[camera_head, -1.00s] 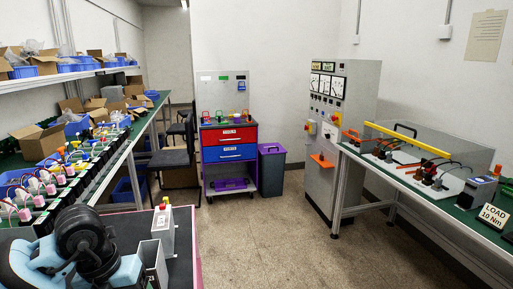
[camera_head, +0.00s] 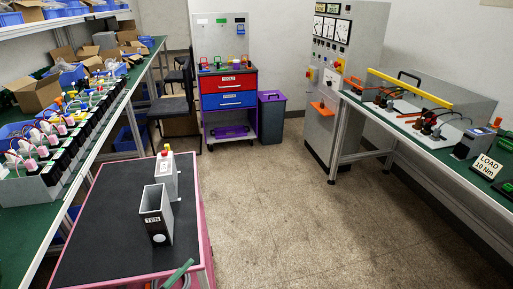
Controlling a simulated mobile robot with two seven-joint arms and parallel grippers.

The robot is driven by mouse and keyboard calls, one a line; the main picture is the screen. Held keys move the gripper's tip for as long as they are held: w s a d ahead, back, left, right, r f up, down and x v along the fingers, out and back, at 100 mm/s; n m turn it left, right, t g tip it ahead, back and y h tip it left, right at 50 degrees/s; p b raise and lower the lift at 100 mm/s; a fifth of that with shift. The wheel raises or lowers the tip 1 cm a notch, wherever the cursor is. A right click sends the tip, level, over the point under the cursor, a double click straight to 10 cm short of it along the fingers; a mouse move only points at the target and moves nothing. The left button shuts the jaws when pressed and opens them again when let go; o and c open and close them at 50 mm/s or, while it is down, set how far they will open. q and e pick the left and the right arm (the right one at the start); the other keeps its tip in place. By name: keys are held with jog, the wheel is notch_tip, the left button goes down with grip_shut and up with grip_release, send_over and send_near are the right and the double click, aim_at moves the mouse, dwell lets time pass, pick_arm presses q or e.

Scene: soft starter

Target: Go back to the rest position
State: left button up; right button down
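Neither of my grippers shows in the head view now. Below me on the left is a pink cart (camera_head: 207,245) with a black top. On it stands a grey open-topped box (camera_head: 157,215) with a label and a round white spot on its front. Right behind it stands a light grey box (camera_head: 165,177) with a red and yellow button on top. A green and a grey piece (camera_head: 177,275) show at the cart's near edge, cut off by the frame; I cannot tell what they are.
A green-topped bench (camera_head: 20,245) with several wired devices runs along the left. A tool cart (camera_head: 228,100) with red and blue drawers, a bin (camera_head: 271,118) and a control cabinet (camera_head: 335,75) stand at the back. A test bench (camera_head: 440,165) is on the right. The middle floor is clear.

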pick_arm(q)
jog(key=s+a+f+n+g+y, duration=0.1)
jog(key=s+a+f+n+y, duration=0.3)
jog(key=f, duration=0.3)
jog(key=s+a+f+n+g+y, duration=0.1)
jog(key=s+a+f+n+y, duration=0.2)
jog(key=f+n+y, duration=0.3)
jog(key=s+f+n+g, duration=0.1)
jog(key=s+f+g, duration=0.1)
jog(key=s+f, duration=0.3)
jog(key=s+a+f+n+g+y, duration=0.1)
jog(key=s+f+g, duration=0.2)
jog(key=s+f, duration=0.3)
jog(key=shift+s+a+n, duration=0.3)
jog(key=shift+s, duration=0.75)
